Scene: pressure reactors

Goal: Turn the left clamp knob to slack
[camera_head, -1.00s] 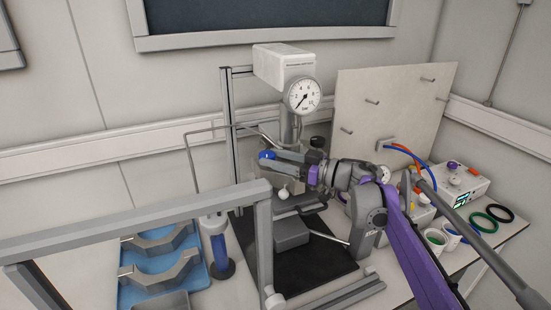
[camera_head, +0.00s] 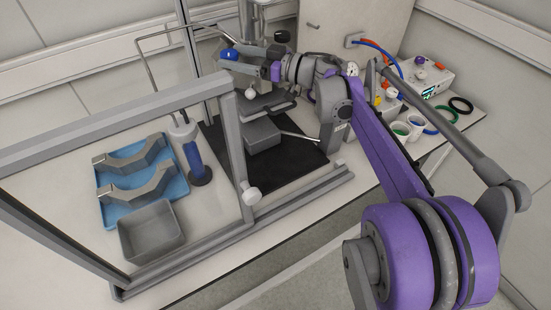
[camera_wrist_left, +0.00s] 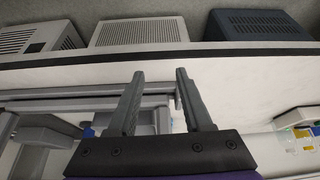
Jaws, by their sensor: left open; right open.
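A blue round knob (camera_head: 229,54) sits at the left side of the reactor, at the tips of my right gripper (camera_head: 228,62) in the head view. The right gripper reaches in from the right; whether it touches the knob I cannot tell. A white ball (camera_head: 250,94) shows just below this gripper. The reactor behind is largely hidden by my right arm or cut off at the top. My left gripper (camera_wrist_left: 160,73) shows in the left wrist view, open with nothing between its fingers. It is not seen in the head view.
A grey frame (camera_head: 234,150) stands in front of the reactor, with a white knob (camera_head: 252,196) low on its post. A blue tray (camera_head: 112,212) holds two grey clamp halves (camera_head: 148,184). Beside it are a grey bin (camera_head: 150,232) and a blue cylinder (camera_head: 194,158). The black mat (camera_head: 290,172) has bare room.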

